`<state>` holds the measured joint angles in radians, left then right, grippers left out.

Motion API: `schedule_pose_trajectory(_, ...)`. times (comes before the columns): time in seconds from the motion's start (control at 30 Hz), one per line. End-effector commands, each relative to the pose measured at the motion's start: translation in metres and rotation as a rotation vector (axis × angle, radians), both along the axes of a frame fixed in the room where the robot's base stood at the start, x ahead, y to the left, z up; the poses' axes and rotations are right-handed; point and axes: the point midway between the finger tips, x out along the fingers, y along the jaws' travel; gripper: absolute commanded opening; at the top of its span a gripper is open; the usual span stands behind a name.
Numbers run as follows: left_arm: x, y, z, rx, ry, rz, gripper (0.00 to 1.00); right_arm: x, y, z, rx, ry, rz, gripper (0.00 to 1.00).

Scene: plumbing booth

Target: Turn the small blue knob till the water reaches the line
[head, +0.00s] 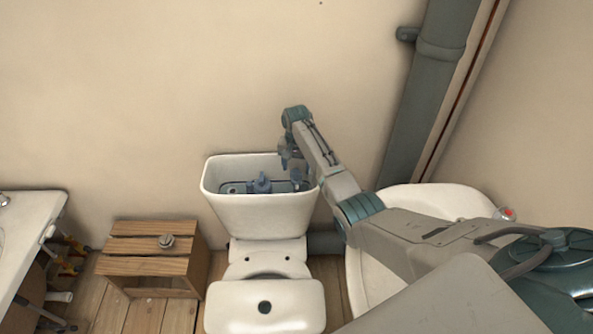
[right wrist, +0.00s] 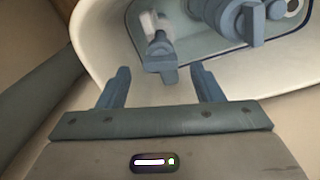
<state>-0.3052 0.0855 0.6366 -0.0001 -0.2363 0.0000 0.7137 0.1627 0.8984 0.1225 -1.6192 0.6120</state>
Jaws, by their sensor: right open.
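The toilet's open white cistern (head: 262,215) stands against the wall. Inside it are a blue valve body (head: 261,184) near the middle and blue fittings at the right end, partly covered by my right gripper (head: 291,160). In the right wrist view a small blue knob (right wrist: 161,63) on a pale stem shows beyond the fingertips of my right gripper (right wrist: 161,80). The gripper is open, with one finger to each side of the knob's line and no visible contact. The larger blue valve (right wrist: 228,18) also shows there. My left gripper is out of view.
The cistern's white rim (right wrist: 95,45) is close to the right gripper's left finger. A white panel with a dark hole (head: 264,292) lies over the bowl. A wooden crate (head: 150,262) is at left, a white basin (head: 440,200) at right, and a thick grey pipe (head: 420,100) behind.

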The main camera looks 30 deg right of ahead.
Motion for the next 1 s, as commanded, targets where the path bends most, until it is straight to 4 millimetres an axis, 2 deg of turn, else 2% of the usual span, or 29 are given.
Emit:
schedule_pose_trajectory(0.1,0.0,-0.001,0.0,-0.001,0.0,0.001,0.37,0.0,0.0,-0.016,0.001,0.002,0.0,0.6)
schedule_pose_trajectory(0.2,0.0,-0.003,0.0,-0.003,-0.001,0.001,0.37,0.0,0.0,-0.024,0.001,0.001,0.0,0.6)
schedule_pose_trajectory(0.53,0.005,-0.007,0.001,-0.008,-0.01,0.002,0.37,0.0,0.0,-0.029,0.0,-0.001,0.001,0.6)
schedule_pose_trajectory(0.57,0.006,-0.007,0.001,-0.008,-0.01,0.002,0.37,0.0,0.0,-0.029,0.0,-0.001,0.001,0.58)
schedule_pose_trajectory(0.7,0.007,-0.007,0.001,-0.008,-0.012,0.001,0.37,0.0,0.0,-0.029,0.0,-0.001,0.001,0.31)
schedule_pose_trajectory(0.8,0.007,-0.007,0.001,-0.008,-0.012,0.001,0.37,0.0,0.0,-0.028,0.0,-0.001,0.001,0.15)
schedule_pose_trajectory(1.0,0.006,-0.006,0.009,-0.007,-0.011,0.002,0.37,0.0,0.0,-0.026,0.0,0.0,0.059,0.15)
